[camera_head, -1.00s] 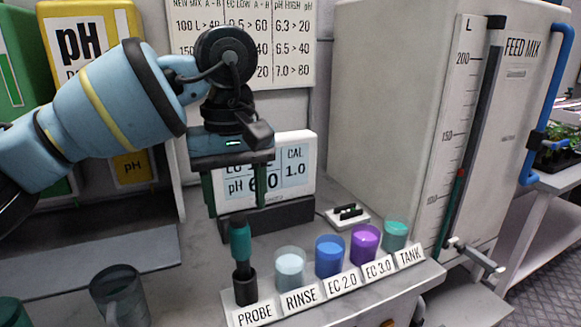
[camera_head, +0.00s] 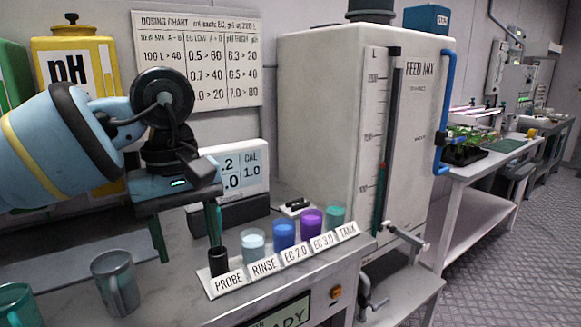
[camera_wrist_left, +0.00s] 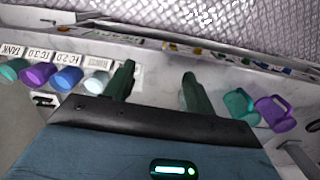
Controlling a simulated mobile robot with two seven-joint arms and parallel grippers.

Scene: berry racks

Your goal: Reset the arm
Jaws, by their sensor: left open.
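My left gripper (camera_head: 187,235) is open and empty, fingers pointing down above the bench. In the head view its right finger overlaps the teal probe (camera_head: 214,222), which stands upright in a black holder (camera_head: 218,262) behind the PROBE label. I cannot tell the exact gap between them. In the left wrist view the two dark green fingers (camera_wrist_left: 158,72) stand apart with nothing between them. The left arm is bent, coming in from the left. My right gripper does not show.
A row of cups, rinse (camera_head: 253,245), blue (camera_head: 284,234), purple (camera_head: 311,222) and teal (camera_head: 335,215), stands right of the probe. The meter display (camera_head: 240,172) is behind; the feed mix tank (camera_head: 325,110) at right.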

